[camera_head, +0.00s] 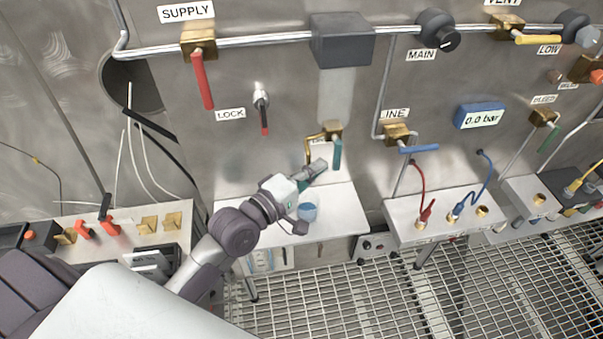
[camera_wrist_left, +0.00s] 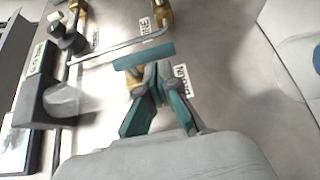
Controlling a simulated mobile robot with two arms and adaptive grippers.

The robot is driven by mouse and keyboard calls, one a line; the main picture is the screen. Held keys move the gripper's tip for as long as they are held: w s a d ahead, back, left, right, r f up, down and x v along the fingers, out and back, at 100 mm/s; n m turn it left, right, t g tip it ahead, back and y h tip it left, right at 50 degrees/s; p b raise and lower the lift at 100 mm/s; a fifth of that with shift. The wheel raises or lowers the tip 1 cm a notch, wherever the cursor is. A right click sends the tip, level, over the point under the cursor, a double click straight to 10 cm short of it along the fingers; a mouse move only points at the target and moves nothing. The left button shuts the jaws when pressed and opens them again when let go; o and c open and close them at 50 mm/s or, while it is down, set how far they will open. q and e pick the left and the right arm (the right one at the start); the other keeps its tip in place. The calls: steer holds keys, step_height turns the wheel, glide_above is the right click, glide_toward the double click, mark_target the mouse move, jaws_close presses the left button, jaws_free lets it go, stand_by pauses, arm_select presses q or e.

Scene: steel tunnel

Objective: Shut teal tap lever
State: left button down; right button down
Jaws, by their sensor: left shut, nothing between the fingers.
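The teal tap lever (camera_head: 337,153) hangs straight down from a brass valve (camera_head: 331,130) on the steel wall above a white shelf. In the left wrist view the lever (camera_wrist_left: 143,56) lies crosswise just beyond my fingertips, with the brass body partly hidden behind them. My left gripper (camera_head: 318,166) is just left of the lever's lower part; it also shows in the left wrist view (camera_wrist_left: 157,78). Its teal-padded fingers are closed together at the tips with nothing between them. I cannot tell whether they touch the lever. My right gripper is not in view.
A brass spout (camera_head: 308,145) is left of the lever. The LINE valve with a blue lever (camera_head: 418,149) is to the right, the LOCK lever (camera_head: 263,110) up to the left.

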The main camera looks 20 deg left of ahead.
arm_select(q)
steer(key=shift+w+d, duration=0.2)
steer(key=shift+w, duration=0.25)
